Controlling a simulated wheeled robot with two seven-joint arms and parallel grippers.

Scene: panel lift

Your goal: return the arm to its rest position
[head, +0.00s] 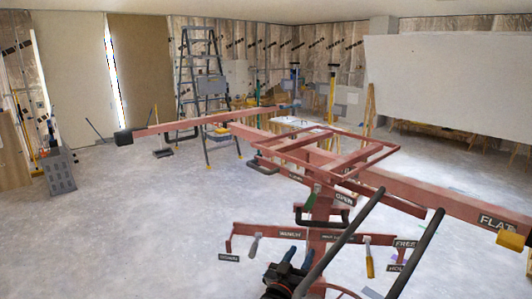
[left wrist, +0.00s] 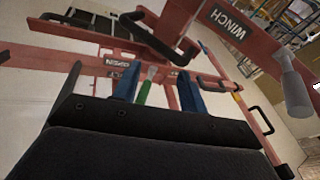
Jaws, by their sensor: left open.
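The red panel lift (head: 325,185) stands ahead of me, with a flat cradle frame on top and long arms to both sides. My left gripper (head: 297,256) is low in front of its mast, with blue fingers apart and nothing held. In the left wrist view the gripper (left wrist: 158,74) shows both blue fingers. A green handle (left wrist: 146,86) appears between them there, farther off; in the head view this green handle (head: 310,201) is well above the fingers. A grey-handled lever (head: 254,245) and a yellow-handled lever (head: 369,262) hang from the lower crossbar. My right gripper is not seen.
Two dark bars (head: 415,255) slant in front of the lift at right. A stepladder (head: 203,85) stands behind. A grey crate (head: 59,171) is at far left, and a big white panel (head: 450,85) leans at back right. The floor at left is clear.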

